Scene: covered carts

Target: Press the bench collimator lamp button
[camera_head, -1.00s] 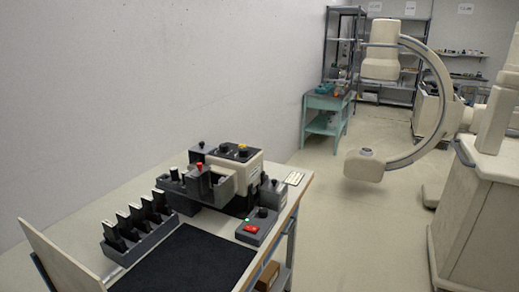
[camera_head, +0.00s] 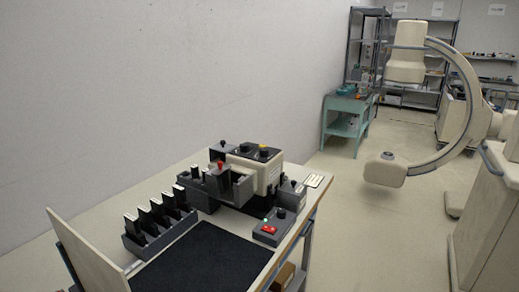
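The bench device (camera_head: 262,172) stands near the far end of the bench (camera_head: 102,262). It has a pale box with dark and yellow knobs on top, and dark grey blocks with a red-topped knob (camera_head: 220,165) in front. A grey control box (camera_head: 279,226) sits at the bench's right edge. It carries a red switch (camera_head: 268,230), a small green light and a black knob (camera_head: 281,213). I cannot tell which of these is the collimator lamp button. My gripper is not in view.
A rack of dark upright pieces (camera_head: 160,222) and a black mat (camera_head: 205,258) lie on the bench. An upright board (camera_head: 88,252) closes its near left end. A cream C-arm machine (camera_head: 455,100) stands at right. A teal table (camera_head: 347,116) and shelves (camera_head: 368,50) are behind. Floor between is clear.

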